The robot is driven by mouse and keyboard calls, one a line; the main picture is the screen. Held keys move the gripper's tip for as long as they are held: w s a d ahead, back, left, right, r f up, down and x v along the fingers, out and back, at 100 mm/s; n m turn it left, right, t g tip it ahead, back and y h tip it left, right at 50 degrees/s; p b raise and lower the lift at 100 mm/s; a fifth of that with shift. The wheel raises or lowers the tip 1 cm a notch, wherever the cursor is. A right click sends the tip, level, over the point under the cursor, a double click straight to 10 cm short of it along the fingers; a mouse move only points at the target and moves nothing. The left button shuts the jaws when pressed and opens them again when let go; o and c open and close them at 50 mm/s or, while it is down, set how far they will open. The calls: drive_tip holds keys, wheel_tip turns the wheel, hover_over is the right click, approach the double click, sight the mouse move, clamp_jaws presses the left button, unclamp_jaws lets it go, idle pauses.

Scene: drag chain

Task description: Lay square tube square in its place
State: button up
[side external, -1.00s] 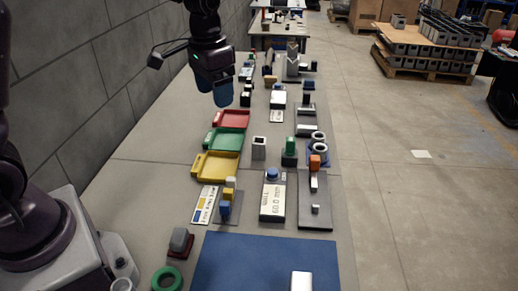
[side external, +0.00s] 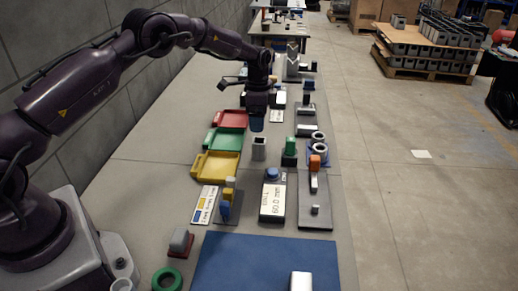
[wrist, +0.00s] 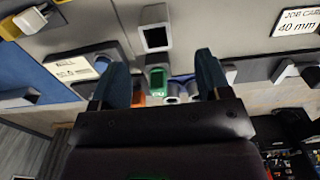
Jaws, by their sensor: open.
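A grey square tube (side external: 259,147) stands upright on the bench with its dark square opening up, right of the green tray. The wrist view looks into its opening (wrist: 155,37). My gripper (side external: 257,122) hangs just behind and above the tube in the side view. In the wrist view its two blue fingers (wrist: 162,78) are spread apart with nothing held between them. The tube lies beyond the fingertips, apart from them. I cannot tell which spot is the tube's place.
Red (side external: 231,119), green (side external: 224,140) and yellow (side external: 216,166) trays stand left of the tube. A green block (side external: 290,146) stands close on its right, with grey rings (side external: 319,143) beyond. The blue mat (side external: 250,265) is mostly clear.

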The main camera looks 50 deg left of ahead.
sight(259, 145)
wheel_tip(259, 145, down, 4)
drive_tip(key=shift+r, duration=0.1)
drive_tip(key=shift+s+d+f, duration=0.1)
drive_tip(key=shift+d+f, duration=0.05)
drive_tip(key=shift+f, duration=1.25)
drive_tip(key=shift+d+f, duration=0.15)
drive_tip(key=shift+f, duration=1.25)
drive_tip(key=c, duration=1.2)
drive_tip(key=shift+r, duration=0.1)
drive_tip(key=shift+r, duration=0.1)
